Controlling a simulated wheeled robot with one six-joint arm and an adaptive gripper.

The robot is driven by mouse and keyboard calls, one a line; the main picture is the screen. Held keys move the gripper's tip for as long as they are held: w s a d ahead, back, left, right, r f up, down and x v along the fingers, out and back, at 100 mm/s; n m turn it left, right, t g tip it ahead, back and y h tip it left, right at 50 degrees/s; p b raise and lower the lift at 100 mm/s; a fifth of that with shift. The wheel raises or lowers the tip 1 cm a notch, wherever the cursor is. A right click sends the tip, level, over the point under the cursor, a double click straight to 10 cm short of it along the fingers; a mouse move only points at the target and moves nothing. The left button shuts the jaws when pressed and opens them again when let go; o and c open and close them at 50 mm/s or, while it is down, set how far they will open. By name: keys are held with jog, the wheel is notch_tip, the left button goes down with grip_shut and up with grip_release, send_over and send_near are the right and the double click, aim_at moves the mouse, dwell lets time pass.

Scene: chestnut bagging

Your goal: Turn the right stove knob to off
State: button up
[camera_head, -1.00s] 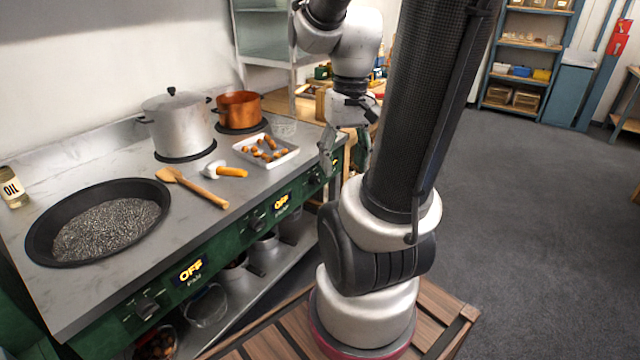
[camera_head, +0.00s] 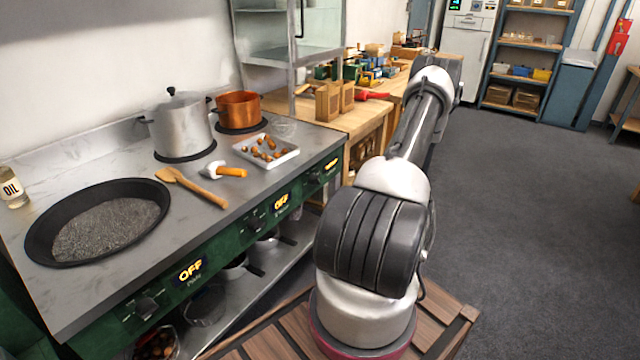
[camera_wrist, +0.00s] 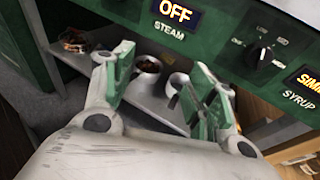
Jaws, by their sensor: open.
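The right stove knob (camera_wrist: 262,56) is a small black knob on the green panel. It shows in the wrist view at the upper right, with marks around it. Beside it the SYRUP display (camera_wrist: 304,82) is lit with "SIM", cut off by the frame edge. In the head view this display (camera_head: 332,164) is small, near the right end of the panel. My gripper (camera_wrist: 165,86) is open and empty in the wrist view. Its fingers appear below and left of the knob, apart from it. In the head view I cannot see the gripper.
On the stove top (camera_head: 110,160) stand a black pan (camera_head: 42,238), a steel pot (camera_head: 180,128), a copper pot (camera_head: 238,108) and a tray (camera_head: 290,155). Bowls lie on the lower shelf (camera_head: 225,305). The floor right is clear.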

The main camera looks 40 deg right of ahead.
jog(key=w+d+f+m+t+h, duration=0.1)
jog(key=w+d+m+t+h, duration=0.1)
jog(key=w+d, duration=0.1)
jog(key=m+t+h, duration=0.2)
jog(key=t+h, duration=0.1)
send_near(320, 182)
jog(key=d+x, duration=0.1)
jog(key=x, duration=0.5)
jog(key=a+x, duration=0.1)
jog(key=x, duration=0.3)
jog(key=shift+s, duration=0.1)
jog(key=c, duration=1)
